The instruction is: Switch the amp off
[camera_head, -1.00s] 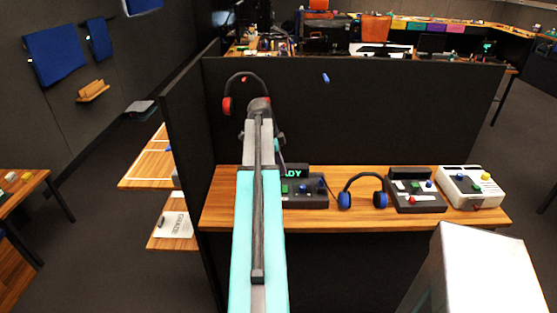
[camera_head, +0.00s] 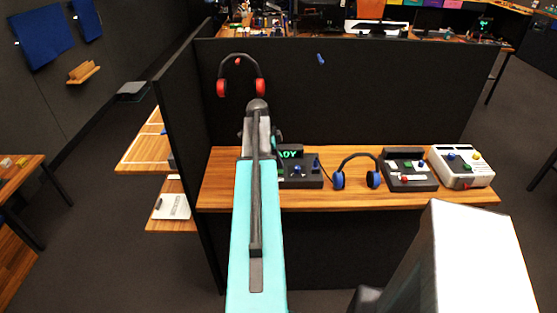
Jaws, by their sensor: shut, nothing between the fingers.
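My arm (camera_head: 257,215) reaches up the middle of the picture over the desk, and its far joint is in front of the dark partition. My gripper does not show; the arm seems to hide it. A dark console with a lit green display (camera_head: 290,154) and small knobs stands on the desk, its left part hidden behind my arm. To the right are a dark control box (camera_head: 410,181) with green, blue and red parts and a white control box (camera_head: 462,167) with coloured knobs. I cannot tell which device is the amp, or its switch state.
Blue headphones (camera_head: 357,170) stand on the wooden desk (camera_head: 320,197) between the console and the dark box. Bare desk runs along the front edge.

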